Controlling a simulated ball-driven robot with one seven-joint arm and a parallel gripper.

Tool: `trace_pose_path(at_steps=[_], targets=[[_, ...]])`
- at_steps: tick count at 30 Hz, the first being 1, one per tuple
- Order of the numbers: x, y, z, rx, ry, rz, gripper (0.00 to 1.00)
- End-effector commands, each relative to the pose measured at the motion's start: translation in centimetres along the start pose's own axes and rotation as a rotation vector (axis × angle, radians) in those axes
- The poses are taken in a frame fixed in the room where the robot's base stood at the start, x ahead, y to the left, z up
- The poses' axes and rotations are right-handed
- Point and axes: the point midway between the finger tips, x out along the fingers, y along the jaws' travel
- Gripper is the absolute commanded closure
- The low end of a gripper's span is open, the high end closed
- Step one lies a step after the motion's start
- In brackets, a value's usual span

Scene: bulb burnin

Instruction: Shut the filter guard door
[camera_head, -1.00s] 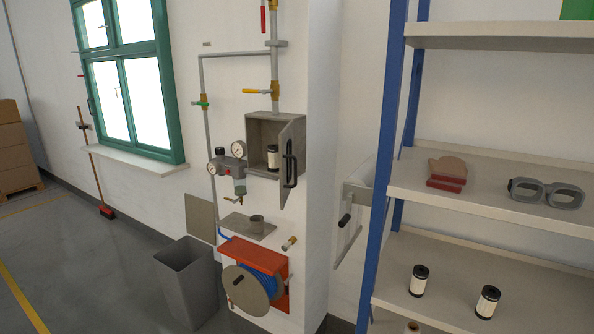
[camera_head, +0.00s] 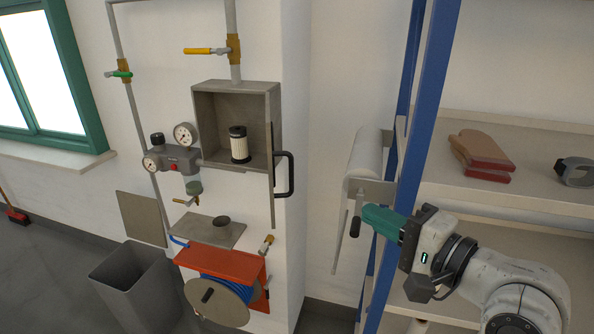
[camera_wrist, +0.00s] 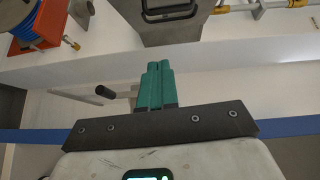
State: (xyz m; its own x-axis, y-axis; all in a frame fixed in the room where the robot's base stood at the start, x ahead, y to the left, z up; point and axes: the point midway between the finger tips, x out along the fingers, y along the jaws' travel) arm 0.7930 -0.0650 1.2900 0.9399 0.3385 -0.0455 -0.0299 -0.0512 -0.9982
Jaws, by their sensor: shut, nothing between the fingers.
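The filter guard door (camera_head: 272,190) is a thin grey panel hinged at the right side of an open grey box (camera_head: 236,85). It stands open, seen almost edge-on in the head view. Its black bar handle (camera_head: 290,174) sticks out to the right. A white filter with black ends (camera_head: 239,147) stands inside the box. My gripper (camera_head: 368,214), with green fingers, is shut and empty, to the right of the handle and lower in the picture, apart from it. In the wrist view, the green fingers (camera_wrist: 159,66) point toward a grey panel with a dark handle (camera_wrist: 168,12).
A blue-framed shelf (camera_head: 421,130) stands right, close to my arm. A bracket with a white roll (camera_head: 363,155) is on the wall behind my fingertips. Gauges (camera_head: 184,134) and pipes are left of the box. An orange hose reel (camera_head: 222,262) and grey bin (camera_head: 135,282) are below.

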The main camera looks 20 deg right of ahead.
Motion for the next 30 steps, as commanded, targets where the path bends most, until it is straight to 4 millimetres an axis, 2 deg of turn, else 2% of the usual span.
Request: trace_pose_path(at_steps=[3, 15, 26, 30], targets=[[0.1, -1.0, -0.1, 0.027, -0.003, -0.035, 1.00], [2.8, -0.8, 0.0, 0.026, -0.005, -0.039, 1.00], [10.0, -1.3, 0.1, 0.027, -0.007, -0.036, 1.00], [11.5, -1.3, 1.6, 0.027, -0.008, -0.035, 1.00]])
